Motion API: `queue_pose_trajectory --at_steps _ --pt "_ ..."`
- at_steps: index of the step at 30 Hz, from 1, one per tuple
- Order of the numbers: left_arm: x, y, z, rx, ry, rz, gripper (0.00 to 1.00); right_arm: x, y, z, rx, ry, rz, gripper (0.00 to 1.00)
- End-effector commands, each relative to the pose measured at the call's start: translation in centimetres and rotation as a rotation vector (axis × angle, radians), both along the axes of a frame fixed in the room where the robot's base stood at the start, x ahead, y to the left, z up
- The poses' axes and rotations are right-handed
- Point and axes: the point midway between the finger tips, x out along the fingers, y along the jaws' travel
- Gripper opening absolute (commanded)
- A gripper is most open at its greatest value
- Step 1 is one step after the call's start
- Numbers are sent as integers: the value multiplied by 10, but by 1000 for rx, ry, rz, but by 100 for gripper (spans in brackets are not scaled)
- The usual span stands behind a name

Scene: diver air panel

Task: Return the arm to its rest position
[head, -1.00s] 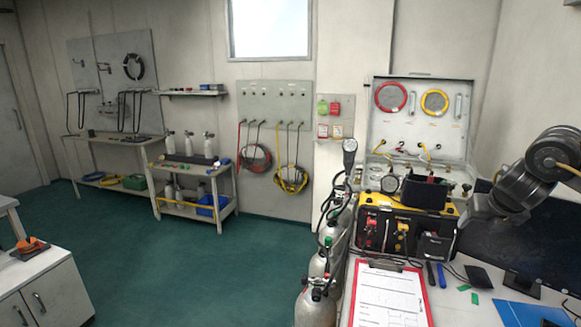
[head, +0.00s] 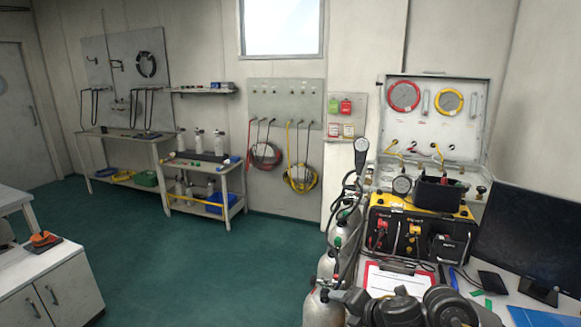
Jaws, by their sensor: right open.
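My right arm crosses the bottom edge of the head view, in front of the clipboard (head: 384,277). My right gripper (head: 340,296) is at the left end of that arm, beside the grey cylinders, and is open with nothing seen in it. Whether it touches a cylinder I cannot tell. The yellow and black air panel (head: 411,233) stands on the desk behind the arm, apart from it. Its open lid case (head: 432,118) carries red and yellow rings. My left gripper is not in view.
Grey gas cylinders (head: 323,305) with hoses stand at the desk's left edge. A dark monitor (head: 531,238) stands at the right of the desk. A black bin (head: 440,193) sits on the panel. The green floor (head: 200,270) to the left is open.

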Motion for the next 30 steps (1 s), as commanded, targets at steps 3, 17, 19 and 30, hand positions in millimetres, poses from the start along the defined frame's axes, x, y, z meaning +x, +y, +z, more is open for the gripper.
queue_pose_trajectory --at_steps 3,17,19,30 --pt "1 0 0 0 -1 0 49 -40 33 -23 244 90 -153 62" --pt "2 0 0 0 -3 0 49 -195 -30 -108 901 557 -1183 62" --pt "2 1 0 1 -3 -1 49 -220 -45 -119 927 607 -1311 62" --pt "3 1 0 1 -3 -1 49 -334 -103 -154 998 745 -1871 62"
